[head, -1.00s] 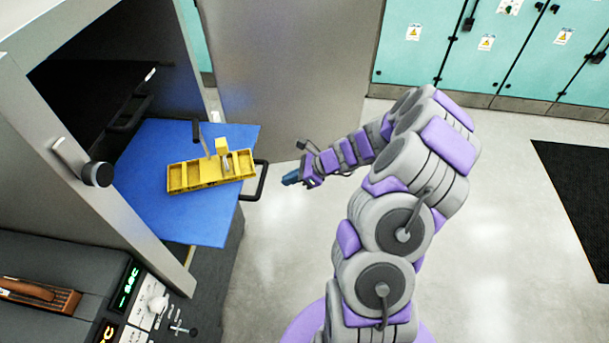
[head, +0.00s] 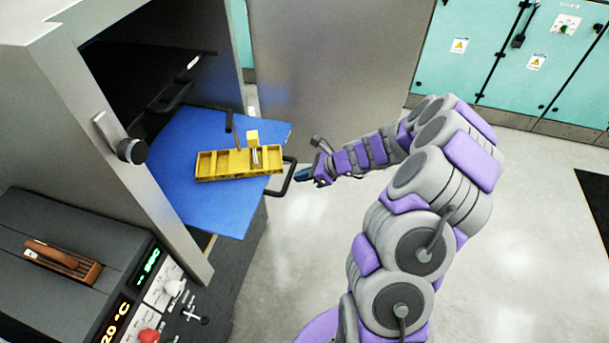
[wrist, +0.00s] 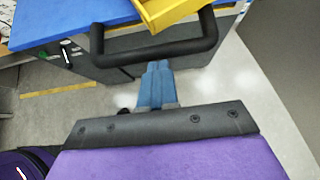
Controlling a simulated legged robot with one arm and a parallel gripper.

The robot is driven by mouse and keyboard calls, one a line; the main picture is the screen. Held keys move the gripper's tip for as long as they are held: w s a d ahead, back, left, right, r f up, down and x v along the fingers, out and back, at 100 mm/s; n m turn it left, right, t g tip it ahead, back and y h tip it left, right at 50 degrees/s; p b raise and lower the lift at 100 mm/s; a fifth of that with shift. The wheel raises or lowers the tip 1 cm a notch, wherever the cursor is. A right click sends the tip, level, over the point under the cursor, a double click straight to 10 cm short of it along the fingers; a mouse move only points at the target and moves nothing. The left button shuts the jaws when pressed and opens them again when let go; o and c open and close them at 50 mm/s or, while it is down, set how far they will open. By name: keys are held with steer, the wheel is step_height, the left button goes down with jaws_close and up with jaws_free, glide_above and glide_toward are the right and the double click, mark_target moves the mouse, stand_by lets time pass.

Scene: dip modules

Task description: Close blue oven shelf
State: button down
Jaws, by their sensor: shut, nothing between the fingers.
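The blue oven shelf (head: 215,205) is slid out of the open oven (head: 160,185) in the head view. Its black handle (head: 289,178) sticks out at the right end. A yellow compartment tray (head: 238,176) stands on the shelf. My gripper (head: 301,174) is shut and empty, just right of the handle. In the wrist view the blue fingers (wrist: 157,82) are together, pointing at the handle bar (wrist: 155,52). I cannot tell whether they touch it. The shelf's blue edge (wrist: 70,18) shows at the top left.
The oven door (head: 340,65) stands open behind my gripper. A black latch knob (head: 131,151) sits on the oven's front frame. A control panel (head: 165,300) is at the lower left. Teal cabinets (head: 490,60) line the back. The floor to the right is clear.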

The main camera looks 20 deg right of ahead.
mark_target(216, 154)
steer(key=w+a+p, duration=0.2)
steer(key=w+a, duration=0.3)
steer(key=a, duration=0.2)
steer(key=w+a+p, duration=0.2)
steer(key=w+a, duration=0.4)
steer(key=a, duration=0.2)
steer(key=w+a+p, duration=0.2)
steer(key=w+a, duration=0.4)
steer(key=a, duration=0.2)
steer(key=shift+a, duration=0.1)
steer(key=shift+w+a, duration=0.1)
steer(key=shift+a, duration=0.2)
steer(key=shift+r, duration=0.1)
steer(key=shift+w+d, duration=0.1)
